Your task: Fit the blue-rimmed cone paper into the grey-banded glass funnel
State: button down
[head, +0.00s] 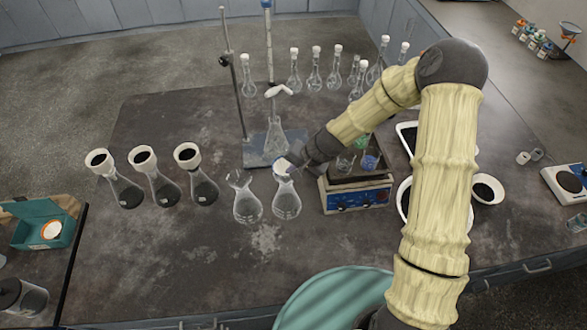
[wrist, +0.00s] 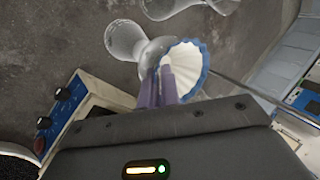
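The blue-rimmed cone paper (wrist: 187,66) is white with a fluted blue edge, its open side facing the wrist camera. In the head view the paper (head: 282,165) is at the top of the right of two clear flasks (head: 286,203). My gripper (wrist: 166,72) has its fingers close together on the paper's near wall; it comes from the right in the head view (head: 291,167). Clear glass shows around the paper, but I cannot tell how deep the paper sits in a funnel. No grey band can be made out. The left flask (head: 247,208) has a flared glass top.
A blue-fronted box with knobs (head: 357,198) stands close right of the flasks. A stand with a burette (head: 268,45) is behind them. Three flasks with white, dark-filled funnels (head: 187,156) stand left. The front table area is clear.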

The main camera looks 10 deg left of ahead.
jog(key=shift+f+b, duration=1.05)
jog(key=shift+f, duration=0.15)
